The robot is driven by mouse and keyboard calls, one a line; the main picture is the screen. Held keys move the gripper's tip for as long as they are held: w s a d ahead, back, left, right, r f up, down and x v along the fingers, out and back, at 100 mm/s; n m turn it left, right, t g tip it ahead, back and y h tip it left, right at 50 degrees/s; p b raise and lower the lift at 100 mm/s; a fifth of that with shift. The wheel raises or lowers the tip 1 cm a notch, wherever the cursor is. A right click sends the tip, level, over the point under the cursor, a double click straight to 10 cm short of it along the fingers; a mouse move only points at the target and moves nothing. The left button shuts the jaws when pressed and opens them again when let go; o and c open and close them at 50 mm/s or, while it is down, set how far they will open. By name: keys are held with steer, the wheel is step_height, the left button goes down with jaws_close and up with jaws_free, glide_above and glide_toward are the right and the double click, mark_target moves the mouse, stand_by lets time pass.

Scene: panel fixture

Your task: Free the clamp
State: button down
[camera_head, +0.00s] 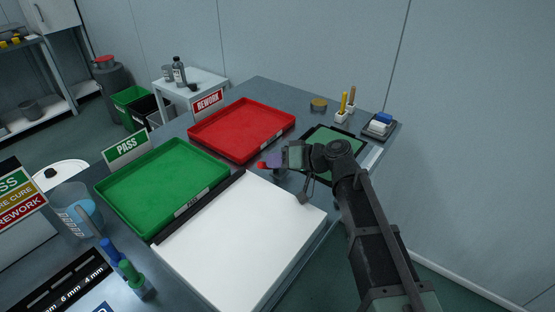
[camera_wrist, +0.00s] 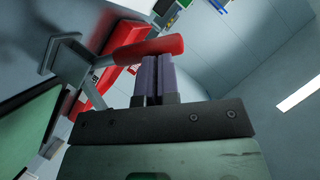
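The clamp has a red handle (camera_wrist: 150,49) and a grey metal arm (camera_wrist: 70,62). In the wrist view, the handle runs crosswise over the tips of my gripper's two purple fingers (camera_wrist: 156,72). The fingers are together with only a thin line between them, and the handle is not between them. I cannot tell whether they touch it. In the head view, the red handle end (camera_head: 262,165) shows just left of my gripper (camera_head: 273,160), beside the white panel's (camera_head: 240,240) far right edge. My wrist and arm hide most of the clamp there.
A green tray (camera_head: 165,185) and a red tray (camera_head: 240,130) lie left of and behind the clamp. A dark-edged green mat (camera_head: 335,140), small tool holders (camera_head: 341,115) and a block box (camera_head: 380,125) stand at the table's far right. The white panel's top is mostly clear.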

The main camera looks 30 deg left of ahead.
steer(key=shift+r, duration=0.1)
stand_by(0.3)
steer(key=w+d+r+p, duration=0.5)
steer(key=d+r+p, duration=0.2)
steer(key=d, duration=0.4)
steer(key=s+d+f+b+x, duration=0.1)
steer(key=b+x, duration=0.5)
steer(key=x, duration=0.7)
steer(key=shift+s+f, duration=0.2)
steer(key=shift+f, duration=0.6)
steer(key=shift+a, duration=0.1)
